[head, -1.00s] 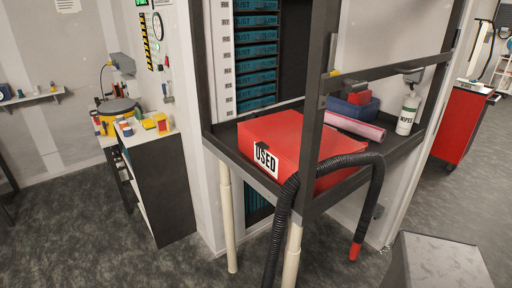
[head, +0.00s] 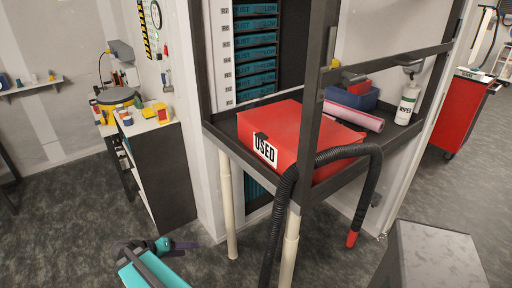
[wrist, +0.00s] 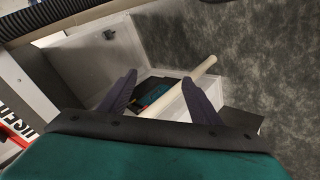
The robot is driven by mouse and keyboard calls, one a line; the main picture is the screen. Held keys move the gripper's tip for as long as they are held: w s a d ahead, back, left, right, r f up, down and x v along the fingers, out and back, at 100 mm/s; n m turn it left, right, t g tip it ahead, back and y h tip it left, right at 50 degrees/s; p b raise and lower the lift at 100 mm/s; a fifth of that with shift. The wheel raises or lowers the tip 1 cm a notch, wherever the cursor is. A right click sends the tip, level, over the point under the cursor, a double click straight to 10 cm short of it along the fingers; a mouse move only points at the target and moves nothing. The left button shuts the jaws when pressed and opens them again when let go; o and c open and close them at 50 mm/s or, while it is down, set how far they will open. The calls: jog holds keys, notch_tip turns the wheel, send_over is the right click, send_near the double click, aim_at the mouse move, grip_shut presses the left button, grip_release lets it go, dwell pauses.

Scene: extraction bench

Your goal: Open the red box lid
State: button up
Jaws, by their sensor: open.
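The red box (head: 285,135) with a white USED label sits on the dark bench shelf, and its lid looks shut. In the wrist view a part of the box with its label (wrist: 18,112) shows at the left edge. My gripper (head: 182,246) is low at the bottom of the head view, left of the bench and well apart from the box. In the wrist view my gripper's two fingers (wrist: 158,100) are spread with nothing between them. The pale bench leg and floor lie beyond them.
A pink roll (head: 352,116), a blue box (head: 350,98) and a wipes bottle (head: 408,104) stand behind the red box. A grey block (head: 432,258) is at lower right.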

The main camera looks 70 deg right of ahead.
jog(key=s+d+r+m+g+h, duration=0.1)
jog(key=d+r+m+h, duration=0.15)
jog(key=d+r, duration=0.5)
jog(key=s+d+r+m+g+h, duration=0.15)
jog(key=d+r+m, duration=0.3)
jog(key=r, duration=0.55)
jog(key=m+g+h+p, duration=0.2)
jog(key=m+g, duration=0.2)
jog(key=m, duration=0.3)
send_near(258, 137)
jog(key=v, duration=0.5)
jog(key=shift+s+d+r, duration=0.1)
jog(key=shift+d+r, duration=0.1)
jog(key=shift+r, duration=0.25)
jog(key=p+x, duration=0.5)
jog(key=x, duration=0.7)
jog(key=shift+d+f, duration=0.1)
jog(key=shift+f, duration=0.1)
jog(key=shift+p+x, duration=0.5)
jog(key=shift+x, duration=0.25)
jog(key=shift+f, duration=0.15)
jog(key=shift+c, duration=0.5)
grip_shut()
